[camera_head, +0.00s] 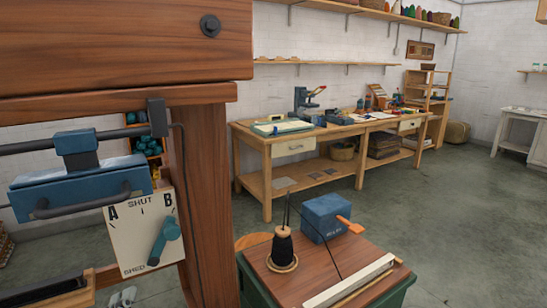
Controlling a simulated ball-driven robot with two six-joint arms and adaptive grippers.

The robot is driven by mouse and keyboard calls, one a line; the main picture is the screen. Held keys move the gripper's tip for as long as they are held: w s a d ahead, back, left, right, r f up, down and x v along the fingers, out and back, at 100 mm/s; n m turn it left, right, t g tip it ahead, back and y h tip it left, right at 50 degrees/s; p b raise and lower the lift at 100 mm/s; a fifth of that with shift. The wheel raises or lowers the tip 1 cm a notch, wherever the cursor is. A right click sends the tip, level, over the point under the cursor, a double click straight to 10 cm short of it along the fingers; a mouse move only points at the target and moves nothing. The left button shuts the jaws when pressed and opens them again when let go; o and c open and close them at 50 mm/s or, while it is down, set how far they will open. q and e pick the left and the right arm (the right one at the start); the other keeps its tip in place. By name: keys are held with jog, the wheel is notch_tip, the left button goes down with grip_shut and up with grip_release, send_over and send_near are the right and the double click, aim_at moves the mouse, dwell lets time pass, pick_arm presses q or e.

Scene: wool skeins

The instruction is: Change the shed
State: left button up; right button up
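The shed selector is a cream plate (128,238) on the loom at the left, marked A, SHUT and B along the top and SHED at the bottom. Its teal lever (165,240) leans up to the right, with its wide round end just below the B. A blue block with a dark bar handle (82,188) hangs on a dark rail above the plate and overlaps its top left. The wooden loom frame (205,190) stands right of the plate. Neither of my grippers shows, and nothing touches the lever.
A green-sided cart with a wooden top (310,268) stands at the lower right, holding a dark yarn cone (282,245), a blue box (325,215) with an orange handle and a pale bar (350,282). A workbench (290,140) stands behind. Grey floor (450,220) is open at the right.

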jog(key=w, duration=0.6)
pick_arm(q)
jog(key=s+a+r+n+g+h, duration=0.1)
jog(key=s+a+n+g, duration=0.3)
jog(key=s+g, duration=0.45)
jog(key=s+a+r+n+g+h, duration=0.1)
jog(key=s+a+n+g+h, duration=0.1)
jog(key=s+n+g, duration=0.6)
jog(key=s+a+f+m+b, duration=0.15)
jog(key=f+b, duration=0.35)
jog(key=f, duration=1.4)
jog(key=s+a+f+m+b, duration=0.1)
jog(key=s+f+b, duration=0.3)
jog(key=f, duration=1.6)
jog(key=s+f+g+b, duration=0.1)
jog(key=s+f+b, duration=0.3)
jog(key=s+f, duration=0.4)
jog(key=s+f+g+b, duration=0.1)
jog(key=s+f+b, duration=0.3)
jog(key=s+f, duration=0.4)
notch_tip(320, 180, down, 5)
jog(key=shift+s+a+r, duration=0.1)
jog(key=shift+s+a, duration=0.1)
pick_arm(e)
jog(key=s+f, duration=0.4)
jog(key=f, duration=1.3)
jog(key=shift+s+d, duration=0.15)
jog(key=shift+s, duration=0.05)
